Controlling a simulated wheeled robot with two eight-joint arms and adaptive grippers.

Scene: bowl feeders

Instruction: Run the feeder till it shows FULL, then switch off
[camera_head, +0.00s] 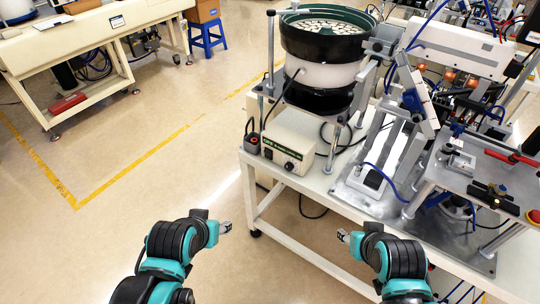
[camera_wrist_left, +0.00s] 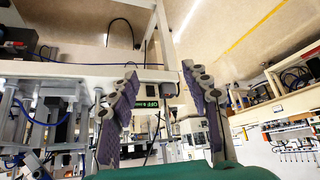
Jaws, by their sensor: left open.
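The bowl feeder (camera_head: 300,74) stands on the white bench, its dark green bowl holding many pale parts. The controller box (camera_head: 297,143), cream with a dark green-lit display strip and a black knob, sits at the bench's left corner below it. A small dark switch box (camera_head: 252,141) with red on it is beside the controller. In the left wrist view a green-lit display (camera_wrist_left: 152,103) appears to read OFF, between my fingers and beyond them. My left gripper (camera_head: 226,227) is open and empty, in front of the bench and apart from it; its spread fingers show in the left wrist view (camera_wrist_left: 160,82). My right gripper (camera_head: 343,237) is in front of the bench; its fingers are too small to judge.
The white bench (camera_head: 270,206) carries a metal assembly fixture (camera_head: 375,180) with blue tubes right of the controller. Another cream workbench (camera_head: 70,40) and a blue stool (camera_head: 206,36) stand at the upper left. Open floor with yellow tape lies on the left.

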